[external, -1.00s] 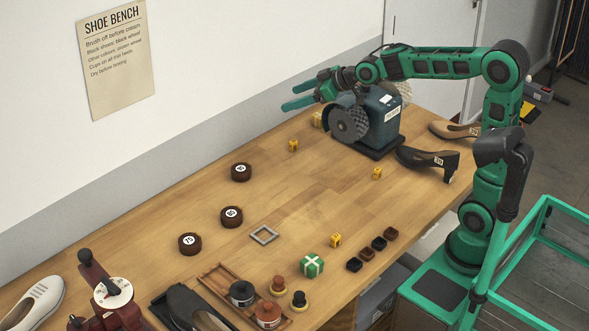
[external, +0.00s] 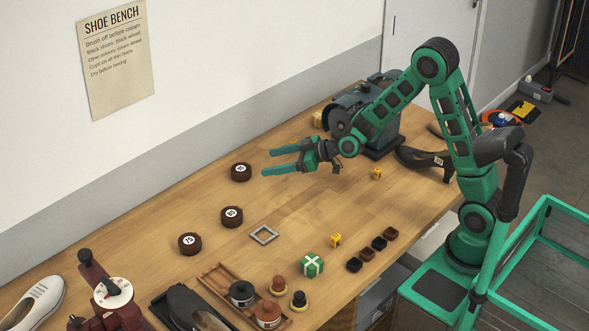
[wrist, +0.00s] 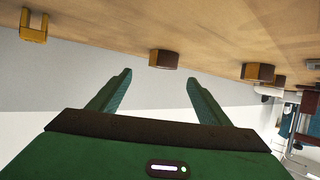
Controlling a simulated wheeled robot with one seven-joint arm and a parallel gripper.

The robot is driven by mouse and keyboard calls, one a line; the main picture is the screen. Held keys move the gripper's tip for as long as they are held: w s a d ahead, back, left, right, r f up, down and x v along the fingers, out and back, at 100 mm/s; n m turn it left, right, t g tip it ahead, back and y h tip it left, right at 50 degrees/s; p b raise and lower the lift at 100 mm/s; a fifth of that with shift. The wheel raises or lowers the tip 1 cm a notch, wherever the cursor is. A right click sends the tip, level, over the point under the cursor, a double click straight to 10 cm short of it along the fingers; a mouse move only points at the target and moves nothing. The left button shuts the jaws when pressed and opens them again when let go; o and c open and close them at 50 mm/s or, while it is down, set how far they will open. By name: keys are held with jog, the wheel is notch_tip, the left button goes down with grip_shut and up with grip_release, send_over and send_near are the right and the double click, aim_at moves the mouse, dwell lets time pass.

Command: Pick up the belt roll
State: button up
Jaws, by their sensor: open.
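Three dark brown belt rolls with white round labels lie flat on the bench: the far one (external: 241,172), the middle one (external: 232,217) and the near one (external: 190,244). Their numbers are too small to read surely. My gripper (external: 267,162) is open and empty above the bench, its fingers pointing left toward the far roll, apart from it. In the wrist view, one brown roll (wrist: 163,59) shows just beyond and between the spread fingertips (wrist: 160,77). Another roll (wrist: 258,72) shows farther right.
A grinder (external: 385,122) and dark shoe (external: 425,159) are at the back. Bench around the far roll is clear.

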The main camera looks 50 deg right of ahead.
aim_at(247, 169)
jog(key=x, duration=0.5)
jog(key=shift+f, duration=0.15)
jog(key=x, duration=0.4)
jog(key=shift+a, duration=0.5)
jog(key=shift+w+a+f, duration=0.25)
jog(key=shift+w+a, duration=0.05)
jog(key=shift+w, duration=0.15)
jog(key=shift+c, duration=0.7)
jog(key=c, duration=1.1)
jog(key=shift+o, duration=0.2)
jog(key=shift+r, duration=0.1)
